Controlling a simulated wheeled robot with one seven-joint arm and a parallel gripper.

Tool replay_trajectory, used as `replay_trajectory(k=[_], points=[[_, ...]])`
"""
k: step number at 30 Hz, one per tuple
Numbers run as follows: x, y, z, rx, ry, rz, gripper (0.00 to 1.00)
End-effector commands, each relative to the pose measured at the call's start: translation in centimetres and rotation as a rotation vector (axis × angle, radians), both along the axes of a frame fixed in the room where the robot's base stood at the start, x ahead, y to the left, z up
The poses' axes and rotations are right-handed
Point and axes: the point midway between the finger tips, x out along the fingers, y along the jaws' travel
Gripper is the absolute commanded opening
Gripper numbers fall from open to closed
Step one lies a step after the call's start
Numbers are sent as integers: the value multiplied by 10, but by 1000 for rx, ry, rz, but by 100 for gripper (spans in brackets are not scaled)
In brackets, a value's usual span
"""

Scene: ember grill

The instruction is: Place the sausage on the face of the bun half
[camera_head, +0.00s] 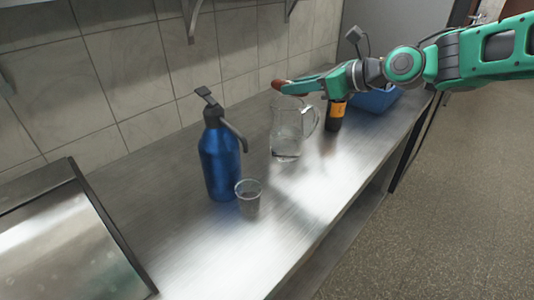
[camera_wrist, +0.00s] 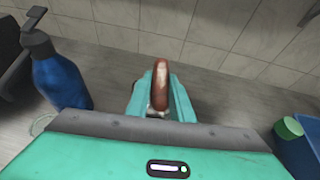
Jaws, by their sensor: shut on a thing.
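The sausage (camera_wrist: 160,75) is reddish brown and is held between the two green fingers of my gripper (camera_wrist: 161,100) in the wrist view. In the head view the sausage (camera_head: 279,84) shows as a small reddish end sticking out past my gripper (camera_head: 297,87). My gripper is shut on it, above the steel counter (camera_head: 205,245) and close over the glass pitcher. I cannot make out a bun half in either view.
A blue pump bottle (camera_head: 219,160) and a clear cup (camera_head: 249,198) stand to the left of the glass pitcher (camera_head: 286,135). A dark bottle with an orange band (camera_head: 336,112) and a blue bin (camera_head: 374,101) are at the right. The near counter is clear.

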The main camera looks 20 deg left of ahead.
Motion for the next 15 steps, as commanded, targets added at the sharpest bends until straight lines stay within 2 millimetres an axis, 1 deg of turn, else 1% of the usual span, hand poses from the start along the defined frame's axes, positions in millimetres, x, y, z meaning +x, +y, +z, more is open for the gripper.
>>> replay_trajectory(k=[1,3,5,6,10,12,15], points=[[-19,23,1,0,-1,43,0],[-41,45,-2,-2,-2,76,0],[-56,58,-9,-3,-1,83,0],[-63,63,-16,-4,-1,76,0],[-79,70,-44,-6,-2,18,0],[-82,69,-59,-6,-4,-25,0],[-86,67,-76,-6,-6,-75,0]])
